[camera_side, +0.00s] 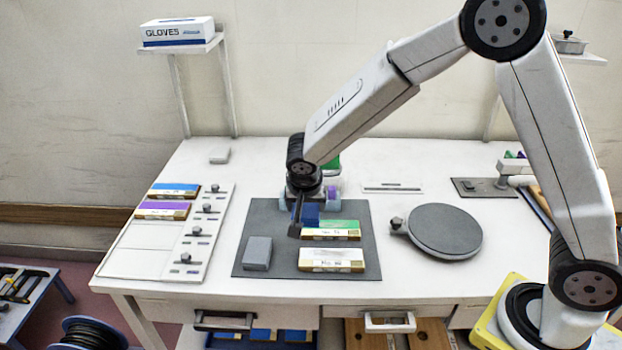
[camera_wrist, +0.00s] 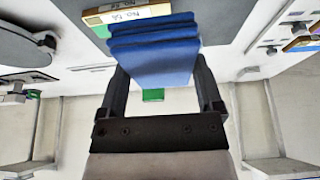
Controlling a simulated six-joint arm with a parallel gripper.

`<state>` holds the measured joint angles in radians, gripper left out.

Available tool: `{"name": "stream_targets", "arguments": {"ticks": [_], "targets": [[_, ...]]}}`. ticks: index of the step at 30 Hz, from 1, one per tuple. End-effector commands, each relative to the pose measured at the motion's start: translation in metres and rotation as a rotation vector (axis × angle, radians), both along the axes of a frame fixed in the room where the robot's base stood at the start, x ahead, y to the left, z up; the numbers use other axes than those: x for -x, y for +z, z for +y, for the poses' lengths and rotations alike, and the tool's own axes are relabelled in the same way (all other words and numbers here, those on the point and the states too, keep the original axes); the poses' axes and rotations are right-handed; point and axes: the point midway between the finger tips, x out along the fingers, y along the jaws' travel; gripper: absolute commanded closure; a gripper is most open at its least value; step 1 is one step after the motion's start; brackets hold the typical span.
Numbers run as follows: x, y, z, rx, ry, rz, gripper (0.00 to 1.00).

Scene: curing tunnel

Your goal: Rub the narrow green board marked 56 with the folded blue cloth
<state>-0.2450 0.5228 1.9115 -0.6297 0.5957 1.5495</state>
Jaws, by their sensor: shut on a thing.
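The folded blue cloth (camera_side: 311,214) is held in my gripper (camera_side: 304,212), which is shut on it. In the wrist view the cloth (camera_wrist: 155,52) shows as a stacked blue pad between the two fingers (camera_wrist: 160,80). The narrow green board (camera_side: 340,227), with a pale label on its front edge, lies on the dark mat (camera_side: 221,265). The cloth is at the board's left end and hides part of its top; I cannot tell whether they touch. In the wrist view the board's labelled edge (camera_wrist: 128,14) sticks out beyond the cloth.
A white-topped board (camera_side: 331,257) lies in front of the green one, and a grey block (camera_side: 257,253) sits to the left on the mat. A round dark plate (camera_side: 444,231) stands right. Blue (camera_side: 175,190) and purple (camera_side: 162,210) boards lie in a left rack.

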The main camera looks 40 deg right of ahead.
Motion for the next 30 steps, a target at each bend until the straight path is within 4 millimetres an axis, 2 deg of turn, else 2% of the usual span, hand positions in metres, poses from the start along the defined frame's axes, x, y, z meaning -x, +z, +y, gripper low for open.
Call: {"name": "stream_targets", "arguments": {"ticks": [11, 24, 30], "targets": [[-0.01, -0.004, -0.008, -0.002, -0.094, 0.002, 0.63], [-0.048, -0.023, -0.046, -0.005, -0.567, 0.002, 0.63], [-0.057, -0.03, -0.059, -0.001, -0.73, 0.0, 0.63]]}}
